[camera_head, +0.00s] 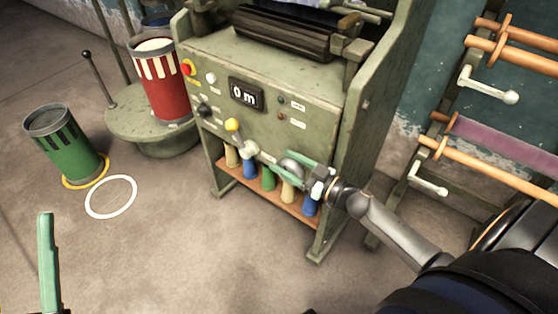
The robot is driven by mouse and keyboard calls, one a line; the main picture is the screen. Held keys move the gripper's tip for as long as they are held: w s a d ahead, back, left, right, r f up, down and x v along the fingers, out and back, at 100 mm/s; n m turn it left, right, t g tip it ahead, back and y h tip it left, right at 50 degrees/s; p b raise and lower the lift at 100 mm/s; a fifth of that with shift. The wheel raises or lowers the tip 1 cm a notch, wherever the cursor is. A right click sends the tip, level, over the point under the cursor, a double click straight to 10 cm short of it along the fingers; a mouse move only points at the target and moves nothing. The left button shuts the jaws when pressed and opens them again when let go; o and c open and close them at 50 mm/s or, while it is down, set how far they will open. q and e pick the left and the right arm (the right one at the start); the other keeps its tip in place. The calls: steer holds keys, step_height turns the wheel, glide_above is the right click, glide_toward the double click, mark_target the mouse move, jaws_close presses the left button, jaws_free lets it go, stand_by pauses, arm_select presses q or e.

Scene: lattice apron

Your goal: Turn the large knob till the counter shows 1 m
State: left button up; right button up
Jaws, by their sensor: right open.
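The green machine (320,100) stands in the middle of the view. Its dark counter (246,94) reads "0 m". The large grey rounded knob (291,168) is low on the front panel, at the right. My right gripper (277,156) is open, with its two green fingers on either side of the knob; I cannot tell whether they touch it. Of my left gripper (46,215) only one green finger shows, at the lower left, far from the machine; its other finger is out of view.
The panel carries a red button (188,67), small knobs and a yellow-tipped lever (233,125) left of the large knob. Coloured spools stand on a shelf (287,202) below. A red-and-white drum (163,85) and a green bin (68,148) stand left. A roller rack (440,150) stands right.

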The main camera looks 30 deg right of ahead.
steer(key=shift+x, duration=1.2)
steer(key=shift+c, duration=0.4)
jaws_close()
